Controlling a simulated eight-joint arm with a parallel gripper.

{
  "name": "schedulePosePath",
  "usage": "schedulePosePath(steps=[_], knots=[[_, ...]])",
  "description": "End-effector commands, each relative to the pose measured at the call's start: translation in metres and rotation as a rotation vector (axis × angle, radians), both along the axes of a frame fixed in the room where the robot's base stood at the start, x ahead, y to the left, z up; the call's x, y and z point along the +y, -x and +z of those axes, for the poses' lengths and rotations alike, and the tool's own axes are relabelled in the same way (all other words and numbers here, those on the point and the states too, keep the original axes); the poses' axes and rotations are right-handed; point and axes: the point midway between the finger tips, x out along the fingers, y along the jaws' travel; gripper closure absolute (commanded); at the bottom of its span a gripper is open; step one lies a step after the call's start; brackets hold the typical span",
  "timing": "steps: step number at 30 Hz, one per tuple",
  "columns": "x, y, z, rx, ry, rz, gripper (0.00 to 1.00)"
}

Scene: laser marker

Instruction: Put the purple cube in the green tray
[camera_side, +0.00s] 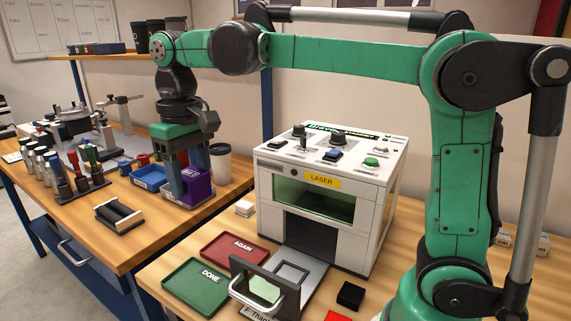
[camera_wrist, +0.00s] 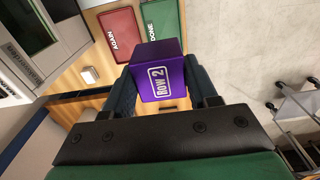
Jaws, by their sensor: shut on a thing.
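The purple cube (camera_side: 199,187) is between the fingers of my gripper (camera_side: 187,180), over the left workbench in the side view. In the wrist view the purple cube (camera_wrist: 161,80) shows the label "BOW 2", and my gripper (camera_wrist: 163,92) is shut on it. The green tray (camera_side: 196,286), marked "DONE", lies on the right bench at the front, apart from the cube. It also shows in the wrist view (camera_wrist: 162,22), beyond the cube. Whether the cube touches anything below it is hard to tell.
A red tray (camera_side: 234,253) marked "AGAIN" lies beside the green one. The white laser machine (camera_side: 330,195) stands behind them. A handled frame (camera_side: 265,290) and a black block (camera_side: 350,295) are near the front. Blue bins (camera_side: 149,177) and a cup (camera_side: 220,163) stand close to my gripper.

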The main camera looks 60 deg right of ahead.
Motion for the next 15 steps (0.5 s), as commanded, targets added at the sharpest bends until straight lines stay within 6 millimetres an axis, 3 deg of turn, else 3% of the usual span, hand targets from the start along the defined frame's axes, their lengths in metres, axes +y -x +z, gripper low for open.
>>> schedulePosePath(steps=[5,15], knots=[[0.004,-0.003,-0.026,0.0,0.0,-0.001,1.0],[0.003,-0.003,-0.109,0.0,0.0,-0.001,1.0]])
